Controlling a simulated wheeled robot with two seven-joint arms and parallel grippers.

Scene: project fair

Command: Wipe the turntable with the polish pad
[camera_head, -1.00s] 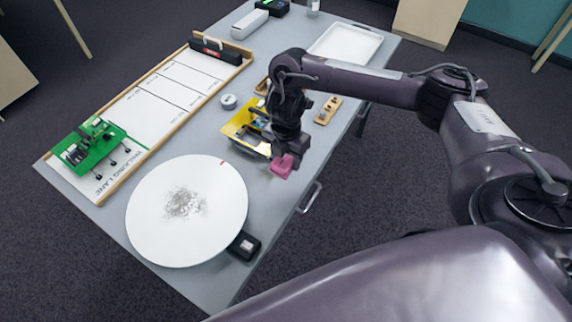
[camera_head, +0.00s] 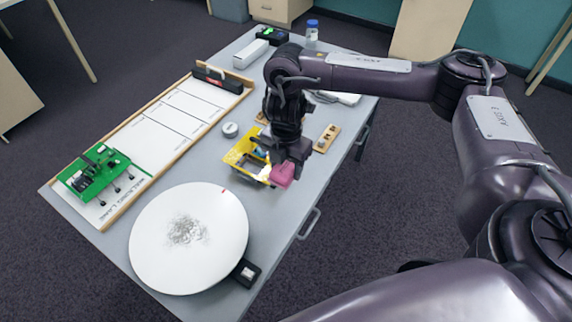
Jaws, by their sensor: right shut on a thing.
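The turntable (camera_head: 215,250) is a round white disc at the near end of the grey table, with a grey smudge (camera_head: 186,231) around its middle and a small red mark near its far rim. My right gripper (camera_head: 286,163) is shut on the pink polish pad (camera_head: 283,175). It holds the pad beyond the turntable's far right rim, apart from the disc. Whether the pad touches the table is hard to tell. My left gripper is not in view.
A yellow holder (camera_head: 241,154) stands just left of my right gripper. A wooden-framed walking lane board (camera_head: 155,123) with a green circuit board (camera_head: 97,172) lies along the left. A small black box (camera_head: 246,272) sits at the turntable's right edge. A wooden block (camera_head: 326,138) lies farther right.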

